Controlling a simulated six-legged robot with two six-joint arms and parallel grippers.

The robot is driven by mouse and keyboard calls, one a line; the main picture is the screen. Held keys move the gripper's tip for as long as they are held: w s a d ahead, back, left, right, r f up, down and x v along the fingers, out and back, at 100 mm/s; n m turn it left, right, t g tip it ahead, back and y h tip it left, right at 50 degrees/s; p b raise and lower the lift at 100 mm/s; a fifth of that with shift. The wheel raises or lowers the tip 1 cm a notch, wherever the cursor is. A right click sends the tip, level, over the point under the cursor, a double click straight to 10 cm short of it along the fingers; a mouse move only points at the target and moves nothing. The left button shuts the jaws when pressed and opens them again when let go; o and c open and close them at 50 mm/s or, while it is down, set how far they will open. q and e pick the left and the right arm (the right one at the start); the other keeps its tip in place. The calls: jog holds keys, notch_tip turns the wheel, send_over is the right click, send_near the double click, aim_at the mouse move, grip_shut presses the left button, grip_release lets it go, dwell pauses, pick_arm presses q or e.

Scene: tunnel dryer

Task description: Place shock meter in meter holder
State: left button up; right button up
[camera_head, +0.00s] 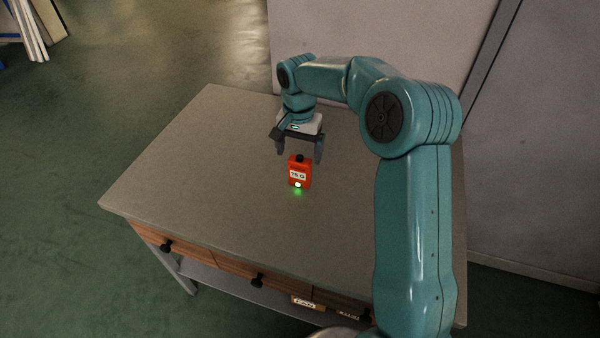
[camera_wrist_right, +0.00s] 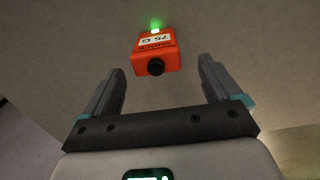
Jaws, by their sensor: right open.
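The shock meter (camera_head: 299,172) is a small orange box with a white "75 G" label, a black knob on top and a lit green light. It stands on the grey tabletop, and it also shows in the right wrist view (camera_wrist_right: 154,50). My right gripper (camera_head: 299,157) is open and empty, just behind and above the meter. In the right wrist view its fingers (camera_wrist_right: 160,85) point toward the meter, which lies beyond the fingertips. I cannot make out a meter holder. My left gripper is not in view.
The table (camera_head: 200,150) is bare around the meter. Wooden drawers with black knobs (camera_head: 257,281) and small labels (camera_head: 303,303) line its front. A light wall panel (camera_head: 400,30) stands behind the table. Green floor (camera_head: 60,190) is open at left.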

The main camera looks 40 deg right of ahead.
aim_at(300, 166)
notch_tip(300, 166, down, 6)
jog(key=shift+s+d+r, duration=0.1)
jog(key=shift+s, duration=0.05)
jog(key=c, duration=1.2)
